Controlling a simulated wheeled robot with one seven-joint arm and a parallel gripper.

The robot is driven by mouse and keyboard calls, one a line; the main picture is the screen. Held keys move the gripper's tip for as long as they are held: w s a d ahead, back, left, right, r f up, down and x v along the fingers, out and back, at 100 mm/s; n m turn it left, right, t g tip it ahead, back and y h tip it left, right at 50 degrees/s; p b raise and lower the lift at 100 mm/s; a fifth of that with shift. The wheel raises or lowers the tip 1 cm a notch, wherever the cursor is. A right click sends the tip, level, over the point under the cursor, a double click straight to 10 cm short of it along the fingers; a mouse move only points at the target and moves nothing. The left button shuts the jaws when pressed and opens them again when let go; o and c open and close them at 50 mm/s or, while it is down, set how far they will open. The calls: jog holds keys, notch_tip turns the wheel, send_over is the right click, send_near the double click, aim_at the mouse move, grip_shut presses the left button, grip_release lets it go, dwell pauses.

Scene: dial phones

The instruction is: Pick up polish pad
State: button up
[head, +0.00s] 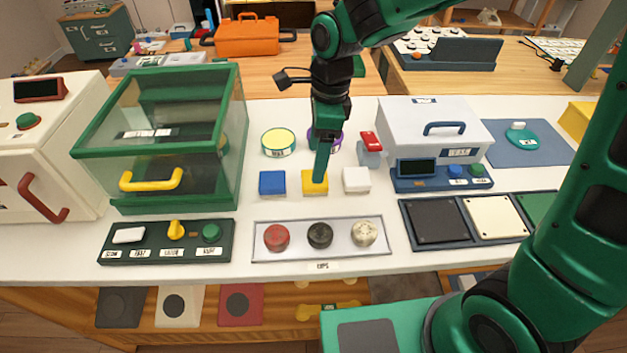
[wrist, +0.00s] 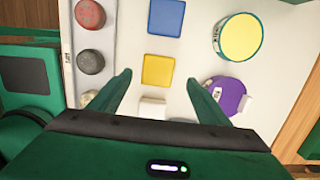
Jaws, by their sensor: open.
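Three small square blocks lie in a row on the white counter: a blue one (head: 272,183), a yellow one (head: 308,188) and a white one (head: 356,180). No readable label shows which thing is the polish pad. My gripper (head: 320,178) points down over the yellow block and partly covers it in the head view. In the wrist view my gripper (wrist: 158,78) has its fingers spread wide and empty. The yellow block (wrist: 158,71) shows between and just beyond the fingertips, with the blue block (wrist: 165,17) farther up and the white block (wrist: 152,108) nearer the palm.
A yellow-topped tin (head: 278,142) and a purple tin (wrist: 228,95) stand close behind the blocks. A grey tray (head: 290,255) with three round discs lies in front. A green glass-sided box (head: 150,150) stands left, a white lidded box (head: 432,125) right.

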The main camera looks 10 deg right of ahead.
jog(key=shift+s+a+f, duration=0.1)
jog(key=shift+f, duration=1.35)
jog(key=shift+s+a+f, duration=0.1)
jog(key=shift+f, duration=1.35)
jog(key=shift+c, duration=0.3)
jog(key=c, duration=1.1)
jog(key=shift+r, duration=0.1)
jog(key=shift+w+r, duration=0.1)
jog(key=shift+r, duration=0.35)
jog(key=r, duration=0.2)
jog(key=s+r, duration=0.1)
jog(key=shift+a+r, duration=0.25)
jog(key=shift+r, duration=0.15)
jog(key=s+a+r, duration=0.5)
jog(key=s+r, duration=0.1)
jog(key=s, duration=0.3)
